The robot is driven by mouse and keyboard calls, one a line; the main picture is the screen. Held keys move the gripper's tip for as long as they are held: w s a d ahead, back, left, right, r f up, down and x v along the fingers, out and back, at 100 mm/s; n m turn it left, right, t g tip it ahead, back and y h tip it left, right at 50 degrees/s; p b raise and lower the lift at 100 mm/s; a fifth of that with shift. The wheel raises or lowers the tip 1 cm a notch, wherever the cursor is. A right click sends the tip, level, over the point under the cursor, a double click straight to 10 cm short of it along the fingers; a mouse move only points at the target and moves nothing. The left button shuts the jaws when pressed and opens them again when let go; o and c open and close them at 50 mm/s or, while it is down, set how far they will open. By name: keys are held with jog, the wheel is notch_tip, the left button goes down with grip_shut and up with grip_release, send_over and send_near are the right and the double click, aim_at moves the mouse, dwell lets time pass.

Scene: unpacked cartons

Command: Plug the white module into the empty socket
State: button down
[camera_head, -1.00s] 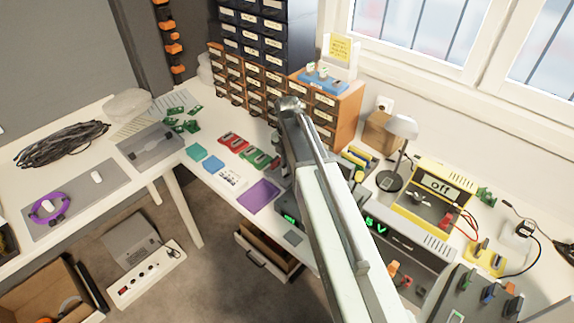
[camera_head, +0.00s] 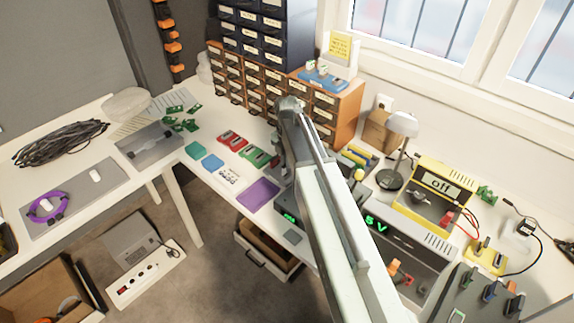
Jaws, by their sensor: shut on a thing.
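My arm reaches up from the bottom edge and bends down toward the bench. My gripper (camera_head: 285,178) is at its lower end, mostly hidden by my own arm, above the bench near a purple mat (camera_head: 258,195). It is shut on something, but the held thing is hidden. A blue board (camera_head: 322,79) on top of the wooden drawers carries small white modules (camera_head: 310,67). Red (camera_head: 231,140) and green (camera_head: 254,157) boards with grey parts lie on the bench left of the gripper. I cannot make out which socket is empty.
Wooden drawers (camera_head: 338,112) stand behind the arm. Teal and blue blocks (camera_head: 213,163) lie left. The desk (camera_head: 75,157) holds a cable coil.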

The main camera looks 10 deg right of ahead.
jog(key=shift+f+b, duration=0.3)
jog(key=shift+b, duration=0.05)
jog(key=shift+r, duration=0.1)
dwell(0.3)
jog(key=c, duration=1.4)
grip_release()
jog(key=shift+c, duration=0.2)
notch_tip(320, 180, up, 8)
jog(key=p, duration=0.8)
